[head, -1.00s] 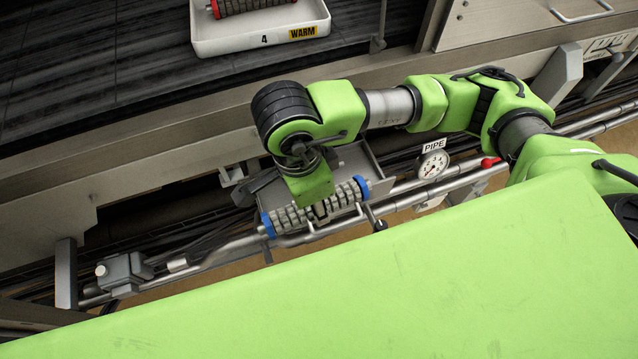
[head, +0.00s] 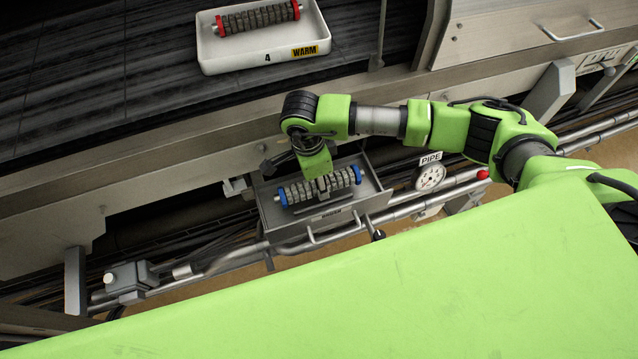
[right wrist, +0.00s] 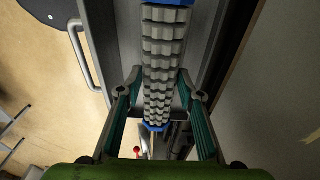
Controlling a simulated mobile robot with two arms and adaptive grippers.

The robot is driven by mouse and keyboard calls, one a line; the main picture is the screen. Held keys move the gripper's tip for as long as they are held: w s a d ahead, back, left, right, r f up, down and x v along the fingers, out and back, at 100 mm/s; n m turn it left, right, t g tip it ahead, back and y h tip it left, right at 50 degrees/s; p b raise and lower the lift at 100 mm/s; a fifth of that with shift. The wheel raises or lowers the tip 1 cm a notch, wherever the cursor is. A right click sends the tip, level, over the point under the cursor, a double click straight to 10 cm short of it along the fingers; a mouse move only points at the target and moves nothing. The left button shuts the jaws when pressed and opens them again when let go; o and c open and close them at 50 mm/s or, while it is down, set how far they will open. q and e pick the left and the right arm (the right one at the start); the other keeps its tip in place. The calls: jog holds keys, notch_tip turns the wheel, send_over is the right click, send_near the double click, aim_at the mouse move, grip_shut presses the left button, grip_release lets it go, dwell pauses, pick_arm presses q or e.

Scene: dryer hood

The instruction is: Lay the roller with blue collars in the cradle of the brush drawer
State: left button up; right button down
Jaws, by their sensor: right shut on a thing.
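The roller with blue collars (head: 300,193) is a grey ribbed cylinder with a blue collar at each end. My right gripper (head: 324,187) is shut around its middle from above. The roller lies lengthwise over the open brush drawer (head: 372,197), a grey metal tray, within its outline in the head view. I cannot tell whether it touches the cradle, which is hidden beneath it. In the right wrist view the roller (right wrist: 162,60) runs between the two fingers (right wrist: 160,88), above the drawer with its bar handle (right wrist: 84,50). My left gripper is not in view.
A white tray (head: 222,63) marked 4 and WARM holds a roller with red collars (head: 258,18) on the dark surface behind. A PIPE gauge (head: 430,176) and a red knob (head: 483,174) sit right of the drawer. Pipes (head: 410,211) run along the front.

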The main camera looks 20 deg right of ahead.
jog(key=shift+w+d+f, duration=0.1)
jog(key=shift+w+f, duration=0.05)
jog(key=shift+f, duration=0.25)
notch_tip(320, 180, down, 2)
jog(key=shift+f+p, duration=0.1)
jog(key=shift+p, duration=0.65)
jog(key=shift+f, duration=0.2)
jog(key=shift+f, duration=0.1)
jog(key=shift+f+b, duration=0.4)
jog(key=shift+b, duration=0.2)
jog(key=c, duration=1.4)
grip_release()
jog(key=shift+s, duration=0.2)
jog(key=shift+w+f, duration=0.1)
